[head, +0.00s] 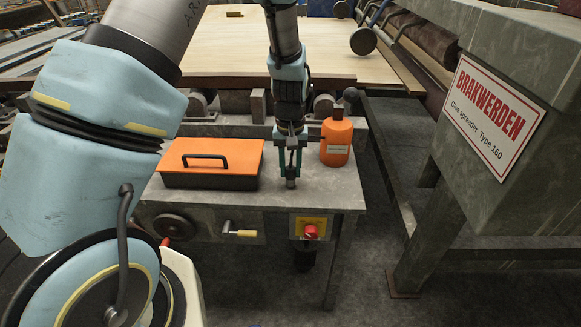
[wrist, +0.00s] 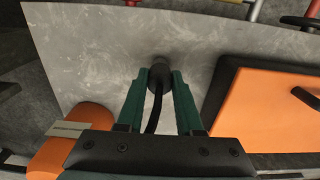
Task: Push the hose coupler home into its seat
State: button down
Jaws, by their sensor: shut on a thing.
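My gripper (head: 290,168) points down over the right part of the grey metal table, between the orange-lidded box and the orange bottle. Its two green fingers, also seen in the wrist view (wrist: 160,80), are shut on the hose coupler (wrist: 160,76), a dark grey cylinder. The coupler's lower end (head: 291,183) shows below the fingertips in the head view, roughly upright. A black hose (wrist: 154,112) runs from the coupler back between the fingers. I cannot make out the seat, nor tell whether the coupler touches the tabletop.
The black box with an orange lid and handle (head: 210,158) stands left of my gripper; the orange bottle (head: 337,142) stands close at right. The grey tabletop (head: 240,196) is bare in front. A red button (head: 310,232) is on the table's front. A glue spreader (head: 500,130) stands at right.

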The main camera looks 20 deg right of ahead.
jog(key=shift+f, duration=0.25)
jog(key=shift+c, duration=2.4)
grip_release()
jog(key=shift+r, duration=0.1)
notch_tip(320, 180, up, 11)
jog(key=b, duration=0.1)
jog(key=shift+f, duration=0.2)
jog(key=s+a+r+n+p, duration=0.1)
jog(key=s+a+r+n, duration=0.1)
jog(key=a, duration=1.3)
jog(key=s+a+r+n+t+p, duration=0.1)
jog(key=a+r, duration=0.3)
jog(key=a, duration=1.1)
jog(key=shift+s+r+n+t+p, duration=0.2)
jog(key=shift+s+n+t+p, duration=0.1)
jog(key=shift+s+n, duration=0.1)
